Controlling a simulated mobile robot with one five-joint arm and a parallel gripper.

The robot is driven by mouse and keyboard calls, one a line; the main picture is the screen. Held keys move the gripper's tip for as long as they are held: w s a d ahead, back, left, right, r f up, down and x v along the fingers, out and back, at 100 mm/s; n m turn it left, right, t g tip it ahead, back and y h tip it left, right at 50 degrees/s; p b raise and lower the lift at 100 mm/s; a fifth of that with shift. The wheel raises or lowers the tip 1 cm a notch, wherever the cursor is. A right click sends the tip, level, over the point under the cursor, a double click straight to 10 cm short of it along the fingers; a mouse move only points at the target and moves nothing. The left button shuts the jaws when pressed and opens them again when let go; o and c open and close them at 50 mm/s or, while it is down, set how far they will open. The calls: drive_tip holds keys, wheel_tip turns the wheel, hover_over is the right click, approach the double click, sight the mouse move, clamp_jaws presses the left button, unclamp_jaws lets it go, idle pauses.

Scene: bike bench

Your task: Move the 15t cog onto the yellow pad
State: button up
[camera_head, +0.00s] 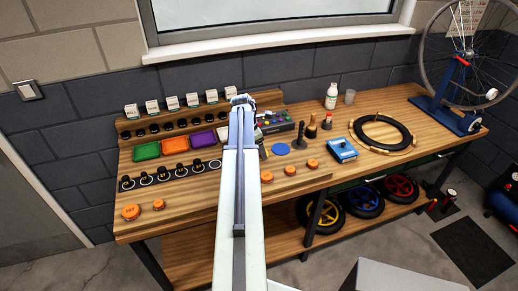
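A row of small dark round pieces (162,173), perhaps the cogs, lies along the left part of the wooden bench. Their markings are too small to read, so I cannot tell which is the 15t cog. I cannot make out a yellow pad for certain; part of the bench is hidden behind my arm. A flat blue disc (281,149) lies right of my arm. My arm reaches away over the bench, and my gripper (241,100) is at its far end near the back shelf. Its fingers are too small and end-on to tell their state.
Several orange round pieces (131,212) lie near the front edge. A blue box (342,150), a tyre (381,132) and a white bottle (331,96) stand to the right.

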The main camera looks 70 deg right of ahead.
drive_tip(key=p+v, duration=1.1)
drive_tip(key=v, duration=0.1)
drive_tip(key=shift+w, duration=0.1)
drive_tip(key=w+a+m+t, duration=0.1)
drive_tip(key=w+a+m, duration=0.2)
drive_tip(key=w+a, duration=2)
drive_tip(key=w+a+m+y, duration=0.1)
drive_tip(key=w+a+m, duration=0.1)
drive_tip(key=a, duration=1.9)
drive_tip(key=w+a+m+t+y, duration=0.1)
drive_tip(key=w+a+m, duration=0.2)
drive_tip(key=a, duration=1.8)
drive_tip(key=shift+w+f+m, duration=0.25)
drive_tip(key=shift+f+m, duration=0.15)
drive_tip(key=shift+m, duration=0.2)
